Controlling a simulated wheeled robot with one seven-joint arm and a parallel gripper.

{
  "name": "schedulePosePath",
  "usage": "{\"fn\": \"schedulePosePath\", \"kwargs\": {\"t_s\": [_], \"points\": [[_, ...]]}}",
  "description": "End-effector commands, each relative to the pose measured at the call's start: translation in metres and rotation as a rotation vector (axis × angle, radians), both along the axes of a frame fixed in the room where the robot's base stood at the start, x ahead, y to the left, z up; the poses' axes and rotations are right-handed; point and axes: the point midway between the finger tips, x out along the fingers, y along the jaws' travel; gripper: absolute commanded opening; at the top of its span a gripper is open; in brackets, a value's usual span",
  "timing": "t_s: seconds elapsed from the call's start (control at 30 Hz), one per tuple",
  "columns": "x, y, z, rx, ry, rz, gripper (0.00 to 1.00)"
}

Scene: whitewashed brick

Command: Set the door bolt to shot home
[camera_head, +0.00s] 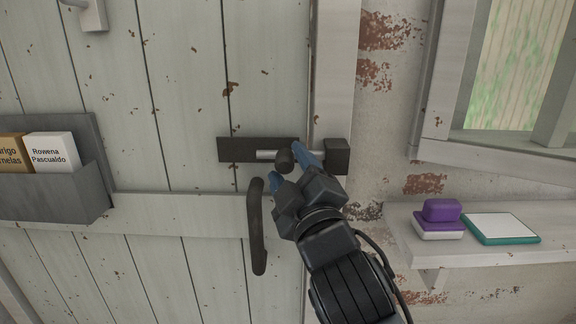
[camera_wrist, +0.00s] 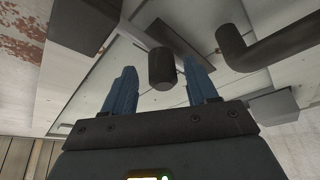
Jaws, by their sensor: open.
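The door bolt is a dark backplate (camera_head: 235,149) on the pale plank door, with a silver rod (camera_head: 265,155) and a dark round knob (camera_head: 284,161). A dark keeper block (camera_head: 337,156) is on the frame at the right. The rod shows up close to the keeper, but my finger covers part of it, and I cannot tell whether it enters. My gripper (camera_head: 288,165) is open, with its blue fingers on either side of the knob. In the wrist view the knob (camera_wrist: 162,69) stands between the spread fingers (camera_wrist: 160,88), with visible gaps to both.
A dark pull handle (camera_head: 256,228) is just left of my gripper, and also shows in the wrist view (camera_wrist: 275,48). A grey letter holder (camera_head: 60,195) is on the door at left. A shelf (camera_head: 470,252) at right holds a purple block (camera_head: 442,210) and a teal-edged pad (camera_head: 502,228).

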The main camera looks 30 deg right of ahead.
Motion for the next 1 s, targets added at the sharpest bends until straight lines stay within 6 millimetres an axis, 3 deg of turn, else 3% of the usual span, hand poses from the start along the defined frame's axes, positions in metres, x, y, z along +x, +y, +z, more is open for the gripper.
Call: {"fn": "schedulePosePath", "kwargs": {"t_s": [0.2,0.4,1.0], "points": [[-0.035,0.01,-0.012,0.0,0.002,0.001,0.58],[-0.054,0.014,-0.015,0.0,0.001,0.0,0.58],[-0.057,0.015,-0.014,0.001,0.001,0.0,0.58]]}}
